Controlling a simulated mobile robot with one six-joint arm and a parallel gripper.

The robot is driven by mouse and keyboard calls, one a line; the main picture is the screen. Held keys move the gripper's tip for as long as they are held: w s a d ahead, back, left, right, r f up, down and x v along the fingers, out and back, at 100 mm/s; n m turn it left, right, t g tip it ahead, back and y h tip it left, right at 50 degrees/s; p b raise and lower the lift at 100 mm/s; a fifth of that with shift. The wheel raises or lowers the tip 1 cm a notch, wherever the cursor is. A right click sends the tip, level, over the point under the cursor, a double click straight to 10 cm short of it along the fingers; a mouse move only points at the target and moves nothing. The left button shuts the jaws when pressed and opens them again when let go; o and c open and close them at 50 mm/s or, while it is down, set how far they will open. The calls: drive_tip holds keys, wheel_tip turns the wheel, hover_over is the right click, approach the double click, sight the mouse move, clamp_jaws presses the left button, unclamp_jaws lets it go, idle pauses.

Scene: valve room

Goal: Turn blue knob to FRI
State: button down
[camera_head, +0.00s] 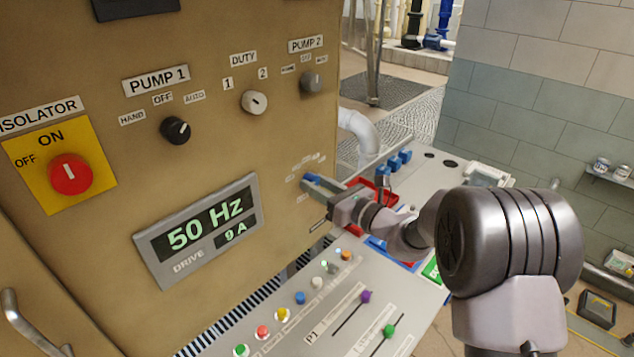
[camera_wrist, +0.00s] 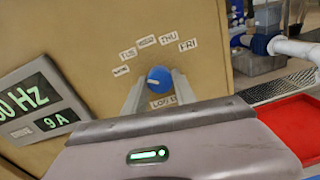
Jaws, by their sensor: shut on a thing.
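The blue knob (camera_wrist: 159,78) sits on the tan panel, with day labels in an arc above it. The FRI label (camera_wrist: 187,45) is at the right end of the arc, past the THU label (camera_wrist: 168,37). A pale mark shows on the knob's left side, seeming to point left; its exact setting is hard to read. My gripper (camera_wrist: 159,84) is shut on the knob, one finger on each side. In the head view my gripper (camera_head: 310,188) reaches the panel's right part, and the knob (camera_head: 313,178) is partly hidden.
The drive display (camera_head: 200,230) and the red isolator knob (camera_head: 70,174) are on the panel to the left. Below is a sloped console (camera_head: 300,325) with several buttons and sliders. A red tray (camera_wrist: 294,126) lies right of my gripper.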

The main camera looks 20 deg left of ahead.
drive_tip(key=m+p, duration=0.5)
drive_tip(key=p, duration=0.1)
drive_tip(key=shift+r+m, duration=0.3)
drive_tip(key=shift+m, duration=0.1)
drive_tip(key=m+p, duration=0.9)
drive_tip(key=m, duration=0.2)
drive_tip(key=shift+m+g, duration=0.3)
drive_tip(key=shift+g, duration=0.1)
drive_tip(key=m+p, duration=0.2)
drive_tip(key=m, duration=0.3)
drive_tip(key=shift+f, duration=0.1)
drive_tip(key=shift+m, duration=0.3)
drive_tip(key=c, duration=1)
unclamp_jaws()
